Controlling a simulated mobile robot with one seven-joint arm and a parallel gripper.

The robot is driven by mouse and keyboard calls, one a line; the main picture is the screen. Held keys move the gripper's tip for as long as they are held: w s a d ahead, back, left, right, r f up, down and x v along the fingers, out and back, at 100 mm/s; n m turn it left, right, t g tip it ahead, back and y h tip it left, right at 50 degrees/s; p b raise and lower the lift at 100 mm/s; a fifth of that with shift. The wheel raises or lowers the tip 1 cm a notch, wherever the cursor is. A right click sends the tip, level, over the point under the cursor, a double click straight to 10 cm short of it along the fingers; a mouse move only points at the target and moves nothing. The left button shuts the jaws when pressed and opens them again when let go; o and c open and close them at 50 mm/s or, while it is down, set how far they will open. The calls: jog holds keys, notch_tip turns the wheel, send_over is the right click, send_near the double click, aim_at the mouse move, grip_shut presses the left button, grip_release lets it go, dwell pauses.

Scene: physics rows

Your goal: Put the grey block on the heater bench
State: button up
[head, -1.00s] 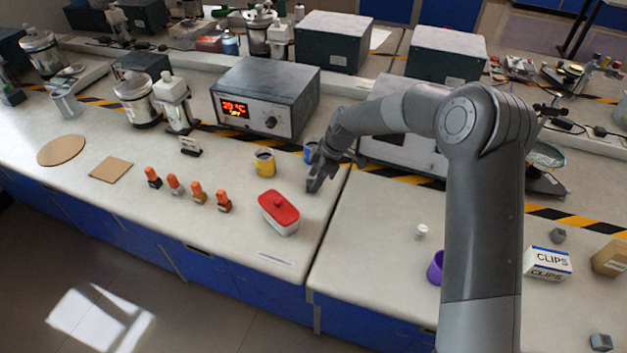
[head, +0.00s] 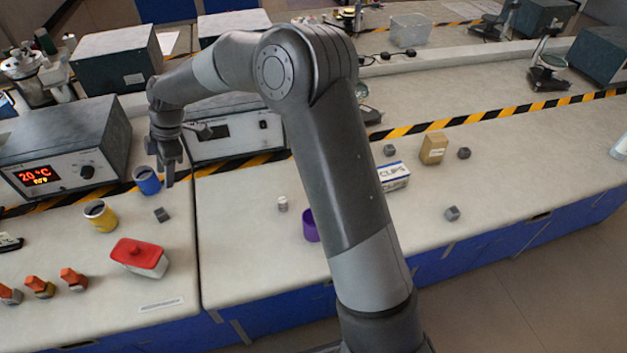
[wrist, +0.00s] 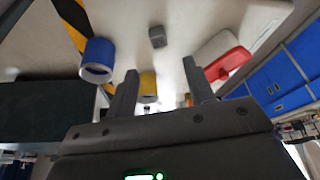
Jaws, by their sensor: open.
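A small grey block (head: 161,215) lies on the heater bench (head: 180,255), the left bench with the 20 °C heater unit. It is between the yellow cup and the bench's right edge, and also shows in the wrist view (wrist: 157,37). My gripper (head: 167,182) is above and behind this block, apart from it, near the blue cup. In the wrist view my gripper (wrist: 162,84) has its fingers spread with nothing held between them. Other grey blocks lie on the right bench: one behind the clips box (head: 390,150), one farther right (head: 464,153), one nearer the front (head: 452,213).
Close to my gripper stand a blue cup (head: 147,180), a yellow cup (head: 100,215) and a red-lidded box (head: 140,256). The heater unit (head: 65,150) is behind. A purple cup (head: 310,226), clips box (head: 394,176) and tan box (head: 433,148) stand on the right bench.

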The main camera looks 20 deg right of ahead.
jog(key=s+d+r+m+t+h, duration=0.2)
jog(key=s+d+r+m, duration=0.5)
jog(key=d, duration=0.4)
jog(key=s+d+r+m+t+h, duration=0.1)
jog(key=s+d+r+m+t, duration=0.1)
jog(key=s+d+r+m, duration=0.5)
jog(key=s+d+r+m+t+h, duration=0.1)
jog(key=s+d+r+m+t, duration=0.1)
jog(key=s+d+m, duration=0.6)
jog(key=s+d+t, duration=0.1)
jog(key=s+d, duration=0.6)
jog(key=s, duration=0.1)
jog(key=shift+d, duration=0.35)
